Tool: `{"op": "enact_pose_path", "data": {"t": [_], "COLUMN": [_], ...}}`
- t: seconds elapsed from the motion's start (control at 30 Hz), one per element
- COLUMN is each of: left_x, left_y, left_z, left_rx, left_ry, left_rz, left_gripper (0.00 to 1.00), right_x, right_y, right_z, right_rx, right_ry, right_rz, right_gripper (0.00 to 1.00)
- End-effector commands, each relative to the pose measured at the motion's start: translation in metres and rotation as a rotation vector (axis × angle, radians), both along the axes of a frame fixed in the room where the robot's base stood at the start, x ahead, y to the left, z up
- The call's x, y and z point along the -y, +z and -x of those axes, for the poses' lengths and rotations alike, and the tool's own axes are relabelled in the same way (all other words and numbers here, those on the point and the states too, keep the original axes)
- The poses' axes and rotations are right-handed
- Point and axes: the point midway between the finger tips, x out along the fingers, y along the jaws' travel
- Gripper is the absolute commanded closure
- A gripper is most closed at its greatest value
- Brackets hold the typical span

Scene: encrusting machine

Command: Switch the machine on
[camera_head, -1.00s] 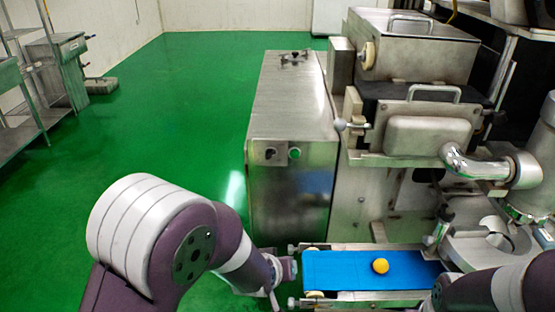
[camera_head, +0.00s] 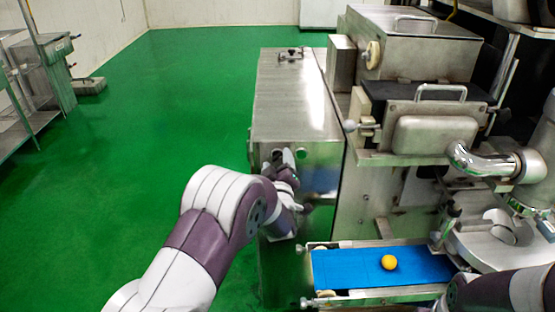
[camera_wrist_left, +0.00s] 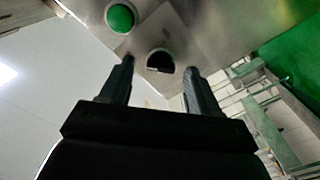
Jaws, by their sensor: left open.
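The machine's steel control box (camera_head: 290,100) stands left of the conveyor and has a green button (camera_head: 302,153) and a dark rotary switch on its front. In the left wrist view the switch (camera_wrist_left: 160,61) is a round black knob, with the green button (camera_wrist_left: 120,18) up and left of it. My left gripper (camera_head: 287,158) is at the box front and partly hides the switch in the head view. Its fingers (camera_wrist_left: 160,68) are open, one on each side of the knob in the picture; I cannot tell whether they touch it. My right gripper is out of view.
A blue conveyor belt (camera_head: 345,272) with a yellow ball (camera_head: 389,262) lies below and right of the box. The steel encrusting machine (camera_head: 430,135) fills the right side. Green floor (camera_head: 180,100) is free on the left, with steel shelving (camera_head: 15,120) beyond.

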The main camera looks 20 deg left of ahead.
Motion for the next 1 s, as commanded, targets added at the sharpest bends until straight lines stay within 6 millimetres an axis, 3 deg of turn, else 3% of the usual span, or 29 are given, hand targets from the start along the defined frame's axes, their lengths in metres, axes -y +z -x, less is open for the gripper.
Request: {"op": "enact_pose_path", "data": {"t": [0.33,0.37,0.5,0.53,1.0], "left_x": [-0.0024,-0.0024,-0.0022,-0.0022,-0.0019], "left_y": [-0.0005,-0.0005,-0.0005,-0.0005,-0.0016], "left_z": [-0.0070,-0.0070,-0.0069,-0.0069,-0.0067], "left_rx": [-0.001,-0.001,-0.002,-0.002,-0.032], "left_ry": [0.000,0.000,0.000,0.000,0.000], "left_rz": [0.000,0.000,-0.001,-0.001,-0.105], "left_gripper": [0.38,0.45,0.90,0.95,0.94], "right_x": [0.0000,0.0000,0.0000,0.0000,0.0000], "right_y": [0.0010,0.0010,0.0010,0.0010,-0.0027], "right_z": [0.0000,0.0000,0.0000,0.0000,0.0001], "right_rx": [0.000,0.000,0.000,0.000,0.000], "right_ry": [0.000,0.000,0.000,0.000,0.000], "right_rz": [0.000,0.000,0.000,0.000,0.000], "right_gripper": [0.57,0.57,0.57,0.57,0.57]}}
